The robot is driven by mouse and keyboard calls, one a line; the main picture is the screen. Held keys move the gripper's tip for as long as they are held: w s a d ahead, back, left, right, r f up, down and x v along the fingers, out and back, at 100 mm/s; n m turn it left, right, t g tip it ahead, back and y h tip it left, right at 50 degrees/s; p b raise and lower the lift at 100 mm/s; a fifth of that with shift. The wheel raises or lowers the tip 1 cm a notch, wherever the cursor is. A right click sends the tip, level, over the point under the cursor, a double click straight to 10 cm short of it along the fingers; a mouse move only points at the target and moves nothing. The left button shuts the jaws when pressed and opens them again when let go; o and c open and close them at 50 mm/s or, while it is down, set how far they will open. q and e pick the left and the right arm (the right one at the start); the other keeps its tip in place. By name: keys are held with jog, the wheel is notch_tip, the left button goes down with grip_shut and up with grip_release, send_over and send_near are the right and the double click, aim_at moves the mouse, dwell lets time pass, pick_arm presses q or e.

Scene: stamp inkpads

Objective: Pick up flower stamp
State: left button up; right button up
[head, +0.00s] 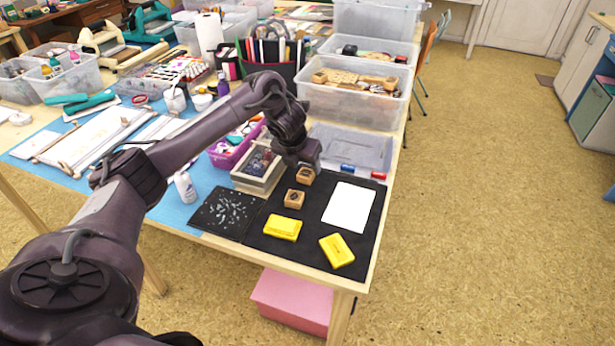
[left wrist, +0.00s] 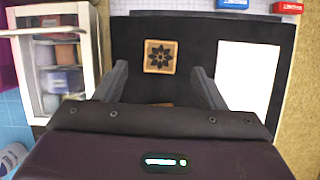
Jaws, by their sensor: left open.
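The flower stamp (left wrist: 160,57) is a small wooden block with a dark flower on its top, lying on the black mat (left wrist: 200,35). In the head view it is the farther block (head: 305,176). My left gripper (left wrist: 158,69) is open and empty above it, and the stamp shows between and just beyond the two fingertips. In the head view my left gripper (head: 304,163) partly covers the stamp's far side. A second wooden stamp (head: 294,199) sits nearer on the mat; the gripper body mostly hides it in the left wrist view. My right gripper is not in view.
Two yellow inkpads (head: 283,228) lie near the mat's front. White paper (head: 348,207) lies to the right. A wooden box with jars (head: 257,170) stands close on the left. Blue (head: 347,168) and red (head: 378,175) pieces lie at the back by a clear tray (head: 352,148).

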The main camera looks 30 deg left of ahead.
pick_arm(q)
jog(key=x, duration=0.2)
jog(key=shift+f, duration=0.5)
jog(key=shift+x, duration=1.1)
jog(key=shift+w, duration=0.1)
jog(key=c, duration=1)
jog(key=shift+c, duration=0.2)
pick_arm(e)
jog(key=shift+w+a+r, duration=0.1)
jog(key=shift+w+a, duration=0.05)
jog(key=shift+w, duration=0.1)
pick_arm(q)
jog(key=shift+r, duration=0.15)
notch_tip(320, 180, up, 9)
jog(key=shift+w+f, duration=0.1)
notch_tip(320, 180, up, 11)
jog(key=p, duration=0.7)
send_over(306, 173)
jog(key=shift+s, duration=0.2)
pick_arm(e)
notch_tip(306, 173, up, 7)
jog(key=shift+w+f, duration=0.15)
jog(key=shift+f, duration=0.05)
